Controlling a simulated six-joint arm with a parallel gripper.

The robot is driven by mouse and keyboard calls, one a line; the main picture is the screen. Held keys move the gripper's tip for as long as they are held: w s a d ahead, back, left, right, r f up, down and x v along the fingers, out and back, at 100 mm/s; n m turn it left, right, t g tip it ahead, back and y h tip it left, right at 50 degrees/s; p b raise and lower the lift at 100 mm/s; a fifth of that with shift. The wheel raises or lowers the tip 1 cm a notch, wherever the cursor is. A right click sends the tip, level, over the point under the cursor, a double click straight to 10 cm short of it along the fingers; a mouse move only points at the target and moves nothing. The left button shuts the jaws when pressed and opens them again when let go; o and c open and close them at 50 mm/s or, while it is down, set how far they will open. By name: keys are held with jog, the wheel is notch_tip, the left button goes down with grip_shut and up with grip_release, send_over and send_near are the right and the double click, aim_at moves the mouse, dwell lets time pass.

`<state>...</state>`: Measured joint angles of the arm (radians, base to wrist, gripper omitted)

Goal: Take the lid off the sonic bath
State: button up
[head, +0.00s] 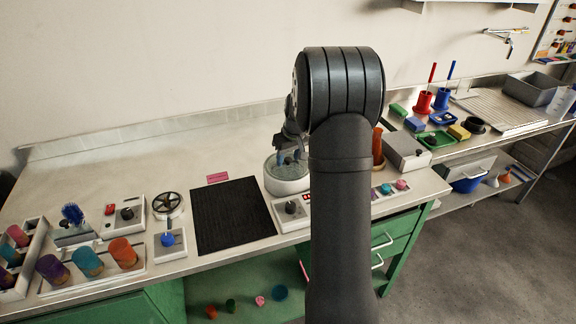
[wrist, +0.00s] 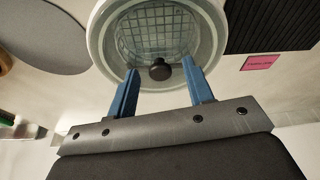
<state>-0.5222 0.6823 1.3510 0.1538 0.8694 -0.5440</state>
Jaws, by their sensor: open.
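The sonic bath (head: 290,186) is a round, pale tub on the bench, just right of the black mat. In the wrist view the bath (wrist: 97,40) shows its pale rim and a mesh basket inside, seen through what looks like a clear lid. The lid's dark round knob (wrist: 160,69) lies between my blue fingertips in that view. My gripper (head: 290,158) is over the bath with its fingers open and apart (wrist: 163,73). Visible gaps separate the knob from both fingers. Their exact height against the knob is hard to tell.
A black mat (head: 233,215) and a pink label (head: 217,178) are left of the bath. A control box with a dark knob (head: 290,208) stands in front. An orange-brown bottle (head: 377,148) is close on the right, partly behind my arm. Bare bench lies behind.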

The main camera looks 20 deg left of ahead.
grip_shut()
jog(key=shift+r, duration=0.1)
